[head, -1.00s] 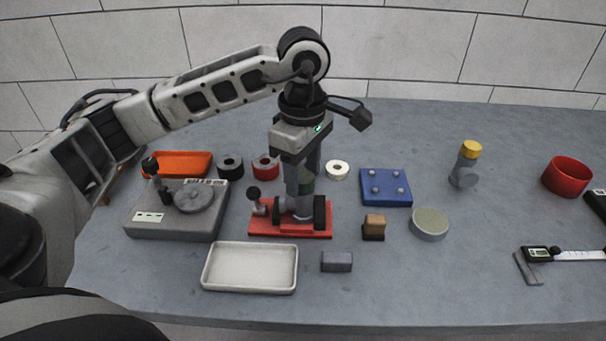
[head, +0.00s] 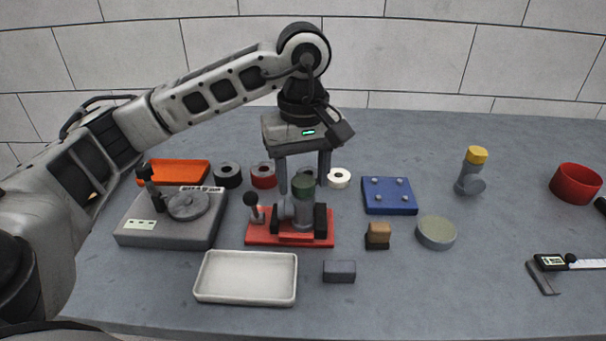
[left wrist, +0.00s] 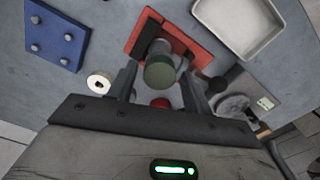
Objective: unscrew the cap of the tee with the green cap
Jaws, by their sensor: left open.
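The tee with the green cap (head: 303,187) stands upright in a red clamp fixture (head: 262,239), its grey body (head: 301,211) between dark jaws. The green cap also shows in the left wrist view (left wrist: 160,74). My left gripper (head: 304,186) points straight down over the tee, open, with one finger on each side of the cap. In the left wrist view the fingers (left wrist: 160,82) show a gap on both sides of the cap. My right gripper is in neither view.
A white tray (head: 246,299) and a grey block (head: 339,271) lie in front. A grey device (head: 170,237) stands left, a blue plate (head: 389,196) right. A yellow-capped tee (head: 473,171) stands farther right. Tape rolls and an orange tray (head: 174,172) lie behind.

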